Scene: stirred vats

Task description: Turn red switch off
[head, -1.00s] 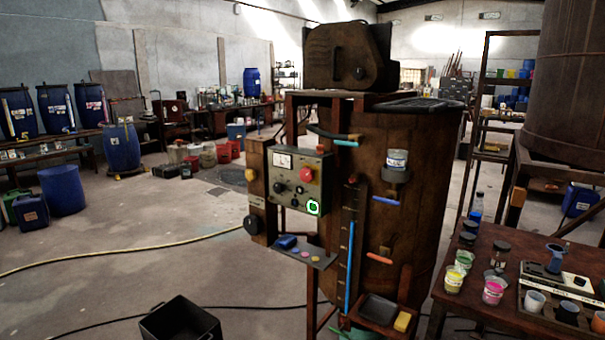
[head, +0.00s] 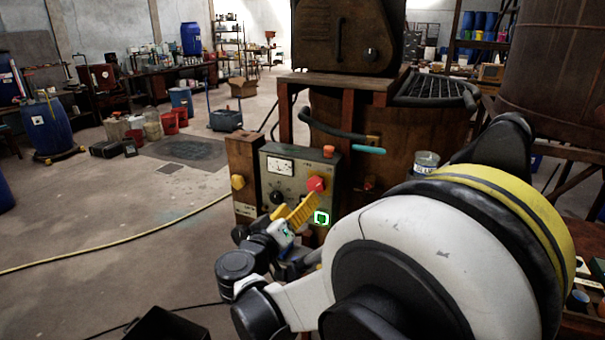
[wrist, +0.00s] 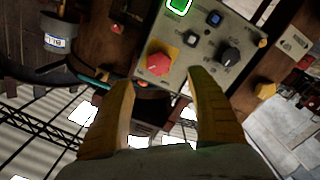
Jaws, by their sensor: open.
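The red switch (head: 315,185) is a red knob on a yellow plate, on the front of a grey-green control panel (head: 305,159). In the wrist view the red switch (wrist: 158,64) lies just beyond the gap between my fingertips. My gripper (head: 311,200) has yellow fingers and is in front of the panel's lower part, close to the switch. In the wrist view my gripper (wrist: 163,80) is open, with nothing between the fingers. I cannot tell whether a fingertip touches the panel.
A green-lit square (head: 321,217) sits below the red switch. A black knob (wrist: 230,56) and a blue button (wrist: 214,18) are on the same panel. A teal-tipped handle (head: 368,150) sticks out at the right. A yellow hose (head: 120,240) crosses the open floor at left.

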